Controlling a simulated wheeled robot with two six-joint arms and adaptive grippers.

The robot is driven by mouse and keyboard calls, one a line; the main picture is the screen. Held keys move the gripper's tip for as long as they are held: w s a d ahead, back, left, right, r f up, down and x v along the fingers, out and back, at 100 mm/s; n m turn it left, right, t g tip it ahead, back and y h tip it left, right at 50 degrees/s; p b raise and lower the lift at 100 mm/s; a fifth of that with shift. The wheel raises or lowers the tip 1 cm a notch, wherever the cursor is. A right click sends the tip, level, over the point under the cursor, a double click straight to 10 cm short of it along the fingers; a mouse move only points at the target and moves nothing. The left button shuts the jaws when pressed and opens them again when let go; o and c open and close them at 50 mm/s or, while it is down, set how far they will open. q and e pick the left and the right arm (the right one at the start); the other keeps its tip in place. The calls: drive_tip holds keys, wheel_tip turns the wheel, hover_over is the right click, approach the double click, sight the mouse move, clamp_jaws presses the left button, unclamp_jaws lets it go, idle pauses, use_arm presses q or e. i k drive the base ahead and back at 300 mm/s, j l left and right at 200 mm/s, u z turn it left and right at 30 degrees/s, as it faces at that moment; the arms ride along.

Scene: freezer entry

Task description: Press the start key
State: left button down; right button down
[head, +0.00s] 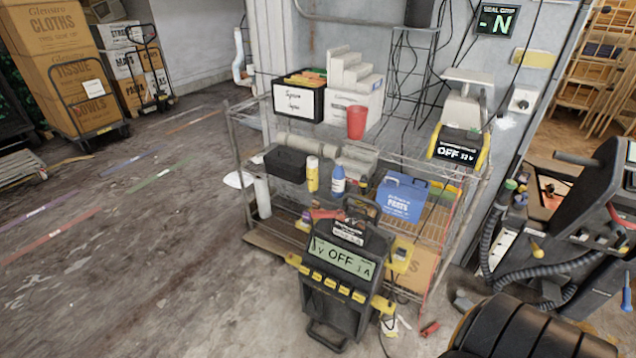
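A black unit (326,303) stands on the floor in front of the wire shelf. Its tilted display (341,259) reads "OFF" between the letters V and A. A row of several yellow keys (331,284) runs below the display; their labels are too small to read, so I cannot tell which one is the start key. A smaller black and yellow device (457,151) on the shelf's top also reads "OFF", with small text beside it. Neither of my grippers is in view.
The wire shelf (405,160) holds a red cup (356,122), bottles, a blue box (402,198) and bins. A dark machine with hoses (590,225) stands at right. A black ribbed object (530,335) fills the bottom right. Open floor (130,270) lies at left.

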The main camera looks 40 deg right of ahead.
sight(329, 282)
drive_tip(key=z, duration=1.3)
